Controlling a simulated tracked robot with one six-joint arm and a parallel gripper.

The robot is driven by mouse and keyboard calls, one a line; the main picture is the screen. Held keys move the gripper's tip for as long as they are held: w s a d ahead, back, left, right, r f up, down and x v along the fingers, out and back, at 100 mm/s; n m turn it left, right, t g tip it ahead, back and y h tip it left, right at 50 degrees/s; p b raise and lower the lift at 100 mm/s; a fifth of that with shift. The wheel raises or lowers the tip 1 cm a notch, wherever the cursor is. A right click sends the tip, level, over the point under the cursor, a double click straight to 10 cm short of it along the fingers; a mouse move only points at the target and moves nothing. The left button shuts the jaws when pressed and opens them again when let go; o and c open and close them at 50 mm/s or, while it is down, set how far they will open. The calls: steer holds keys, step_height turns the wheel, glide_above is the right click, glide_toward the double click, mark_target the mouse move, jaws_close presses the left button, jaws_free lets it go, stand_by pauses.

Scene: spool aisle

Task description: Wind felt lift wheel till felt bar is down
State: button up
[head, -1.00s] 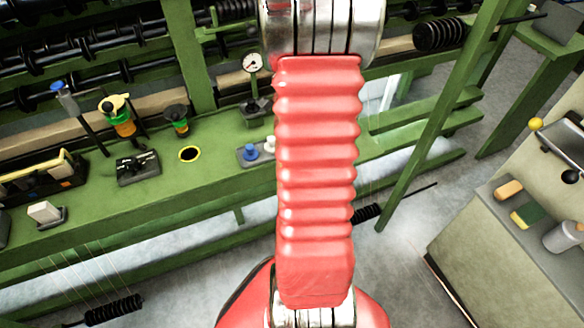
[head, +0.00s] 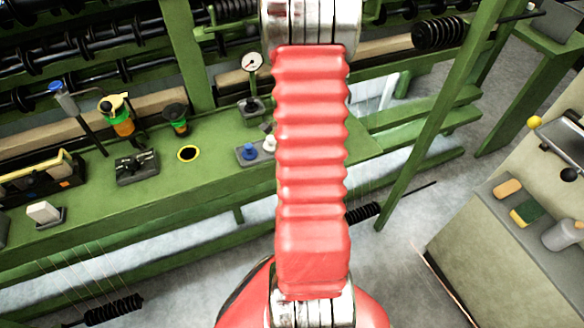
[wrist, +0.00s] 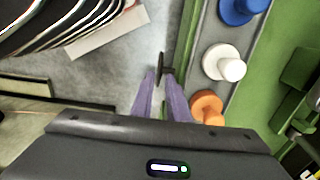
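In the wrist view a thin dark disc (wrist: 161,67), seen nearly edge-on beside the grey knob plate, looks like the felt lift wheel. My gripper (wrist: 160,80) has two purple fingers with a gap between them. Their tips reach the near end of the disc, one on each side, and I see no clear contact. In the head view my red arm hides the gripper and the wheel. A long pale brown bar (head: 150,106) below the black rollers may be the felt bar; its height is hard to judge.
The grey knob plate (wrist: 208,17) carries blue (wrist: 240,10), white (wrist: 224,63) and orange (wrist: 207,107) knobs close to the right finger. A dial gauge (head: 252,63) stands on the green bench (head: 218,165).

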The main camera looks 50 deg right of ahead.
steer(key=shift+f, duration=2.75)
